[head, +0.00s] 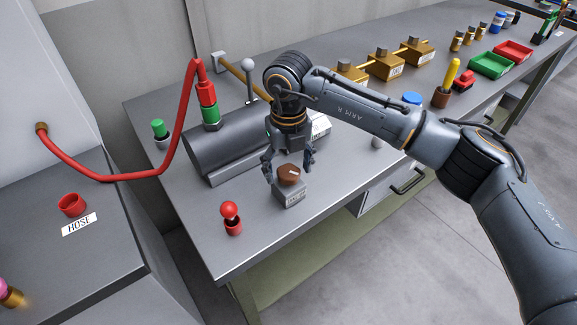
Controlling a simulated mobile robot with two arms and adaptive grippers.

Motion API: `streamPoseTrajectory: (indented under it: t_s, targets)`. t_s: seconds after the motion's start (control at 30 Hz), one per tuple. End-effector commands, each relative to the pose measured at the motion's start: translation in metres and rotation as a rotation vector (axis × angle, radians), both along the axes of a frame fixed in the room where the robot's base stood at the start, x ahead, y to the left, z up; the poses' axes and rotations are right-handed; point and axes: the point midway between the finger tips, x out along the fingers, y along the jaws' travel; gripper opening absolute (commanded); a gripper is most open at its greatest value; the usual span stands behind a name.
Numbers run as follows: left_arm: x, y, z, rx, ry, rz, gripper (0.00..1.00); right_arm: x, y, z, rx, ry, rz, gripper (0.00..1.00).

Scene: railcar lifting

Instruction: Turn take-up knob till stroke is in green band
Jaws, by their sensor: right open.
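A brown take-up knob (288,175) with a pale mark sits on top of a small grey block (290,194) on the bench. My right gripper (289,177) points down over the knob, with its fingers apart on either side of it. I cannot tell whether the fingers touch the knob. A dark grey cylinder (220,143) lies on the bench behind the knob, partly hidden by my right arm. No stroke scale or green band can be made out. My left gripper is not in view.
A red hose (150,175) runs to a green-and-red fitting on the cylinder. A red knob in a red cup (232,220) stands near the bench's front left. Brass blocks (386,66), a green tray (492,65) and a red tray (513,51) sit farther right.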

Motion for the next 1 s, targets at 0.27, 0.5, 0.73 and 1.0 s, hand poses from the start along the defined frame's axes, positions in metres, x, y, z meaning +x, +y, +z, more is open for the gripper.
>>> streamPoseTrajectory:
  t_s: [0.27,0.5,0.73,1.0]
  targets:
    - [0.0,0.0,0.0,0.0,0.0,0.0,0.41,0.001,0.0,0.034,0.001,-0.004,0.001,0.71]
    - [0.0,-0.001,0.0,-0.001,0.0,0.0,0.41,0.001,0.0,0.086,0.001,-0.005,0.0,0.71]
    - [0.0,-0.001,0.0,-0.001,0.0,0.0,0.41,0.0,0.0,0.115,0.0,-0.001,0.0,0.71]
    - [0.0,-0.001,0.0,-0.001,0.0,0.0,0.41,0.0,0.0,0.12,0.0,0.0,0.0,0.71]
